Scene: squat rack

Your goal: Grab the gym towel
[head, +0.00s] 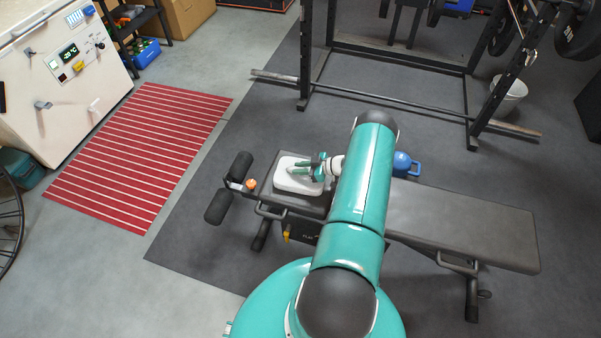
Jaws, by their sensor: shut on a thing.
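The gym towel (292,181) is a folded white cloth lying flat on the left end of the black weight bench (465,222) in the head view. My gripper (306,171) is at the towel, its teal and white fingers over the towel's middle. It is shut on the towel. The exact grip between the fingertips is too small to see clearly. The towel looks to be still resting on the bench pad. My arm hides the middle of the bench.
Black foam rollers (229,188) stick out at the bench's left end. A squat rack (390,105) stands behind. A red striped mat (140,150) lies on the floor to the left.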

